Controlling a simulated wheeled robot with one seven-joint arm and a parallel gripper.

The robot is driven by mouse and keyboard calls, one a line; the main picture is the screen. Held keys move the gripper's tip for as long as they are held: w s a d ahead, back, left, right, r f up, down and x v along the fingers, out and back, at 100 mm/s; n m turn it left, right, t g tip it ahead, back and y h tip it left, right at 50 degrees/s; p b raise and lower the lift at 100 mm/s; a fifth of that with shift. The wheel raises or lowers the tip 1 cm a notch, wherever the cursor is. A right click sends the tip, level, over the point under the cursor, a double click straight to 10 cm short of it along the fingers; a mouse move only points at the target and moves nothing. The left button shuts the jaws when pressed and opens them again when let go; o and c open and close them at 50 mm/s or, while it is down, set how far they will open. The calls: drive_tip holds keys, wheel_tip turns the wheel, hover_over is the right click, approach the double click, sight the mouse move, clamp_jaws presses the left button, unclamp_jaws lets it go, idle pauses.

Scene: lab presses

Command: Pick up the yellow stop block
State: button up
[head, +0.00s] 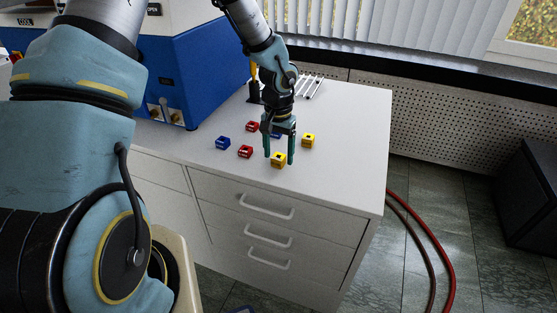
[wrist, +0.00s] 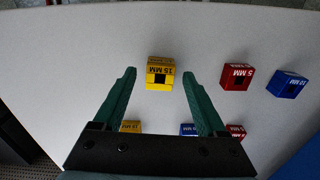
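Two yellow stop blocks are on the white cabinet top. The nearer yellow block (head: 278,161), marked 15 MM in the wrist view (wrist: 160,75), stands at the front. The other yellow block (head: 308,140) is behind it to the right; it shows partly at the bottom of the wrist view (wrist: 130,127). My gripper (head: 279,157) points down over the nearer block. In the wrist view my gripper (wrist: 159,73) is open, with the block between its fingertips in the picture and a gap on each side. I cannot tell the remaining height.
A red block (head: 245,151) and a blue block (head: 223,142) stand left of the nearer yellow one. Another red block (head: 252,126) and a partly hidden blue block (head: 276,135) are behind. A blue machine (head: 200,75) stands back left. The right cabinet top is clear.

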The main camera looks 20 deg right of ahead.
clamp_jaws()
idle(0.4)
